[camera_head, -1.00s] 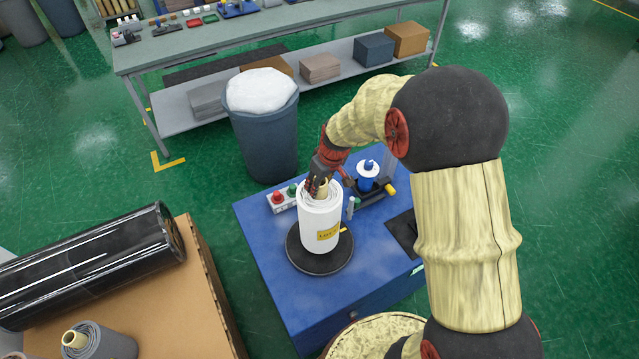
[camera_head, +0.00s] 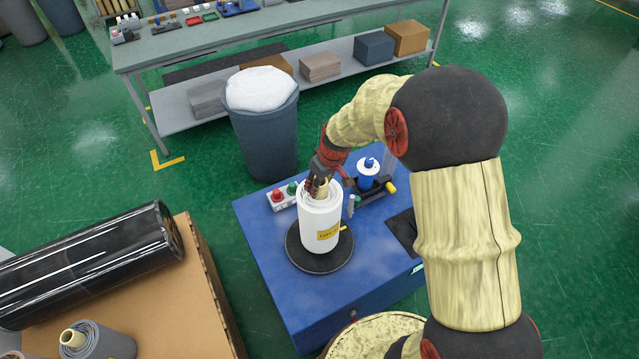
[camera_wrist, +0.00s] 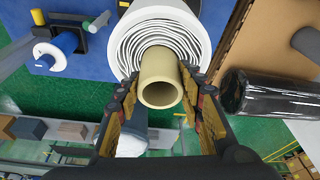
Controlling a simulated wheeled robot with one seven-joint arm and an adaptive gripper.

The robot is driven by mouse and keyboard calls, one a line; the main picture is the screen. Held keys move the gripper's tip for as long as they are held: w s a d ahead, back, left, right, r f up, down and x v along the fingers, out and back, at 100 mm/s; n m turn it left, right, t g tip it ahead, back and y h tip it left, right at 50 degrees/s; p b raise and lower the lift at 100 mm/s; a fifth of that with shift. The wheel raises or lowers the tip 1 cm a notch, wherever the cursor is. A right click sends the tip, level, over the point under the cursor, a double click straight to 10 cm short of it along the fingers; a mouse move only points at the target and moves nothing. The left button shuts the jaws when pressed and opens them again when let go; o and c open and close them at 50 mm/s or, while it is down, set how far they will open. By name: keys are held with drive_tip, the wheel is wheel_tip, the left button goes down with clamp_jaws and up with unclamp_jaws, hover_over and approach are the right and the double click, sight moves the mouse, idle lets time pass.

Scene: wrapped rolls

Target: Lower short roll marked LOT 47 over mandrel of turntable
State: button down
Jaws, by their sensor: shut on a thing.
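The white short roll (camera_head: 319,222) stands upright over the black turntable (camera_head: 308,258) on the blue cabinet. It has a yellow label (camera_head: 328,234) whose text is too small to read fully. My gripper (camera_head: 319,188) is at the roll's top, shut on its tan core (camera_wrist: 161,78). In the wrist view the fingers (camera_wrist: 160,92) lie on either side of the core, and the white layers (camera_wrist: 160,38) wind around it. The mandrel is hidden, and I cannot tell whether the roll's bottom touches the turntable.
On the blue cabinet (camera_head: 270,285) stand a box with red and green buttons (camera_head: 283,196) and a blue-and-white spool device (camera_head: 368,173). A grey bin (camera_head: 264,135) is behind. A cardboard box (camera_head: 170,310) with a black wrapped roll (camera_head: 90,262) and a grey roll (camera_head: 100,343) is at left.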

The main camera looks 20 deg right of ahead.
drive_tip(key=shift+b+x, duration=0.95)
drive_tip(key=shift+x, duration=0.15)
idle(0.7)
drive_tip(key=c, duration=1.1)
unclamp_jaws()
drive_tip(key=shift+s+d, duration=0.1)
drive_tip(key=shift+s, duration=0.1)
drive_tip(key=shift+s+f, duration=0.1)
drive_tip(key=v, duration=1.2)
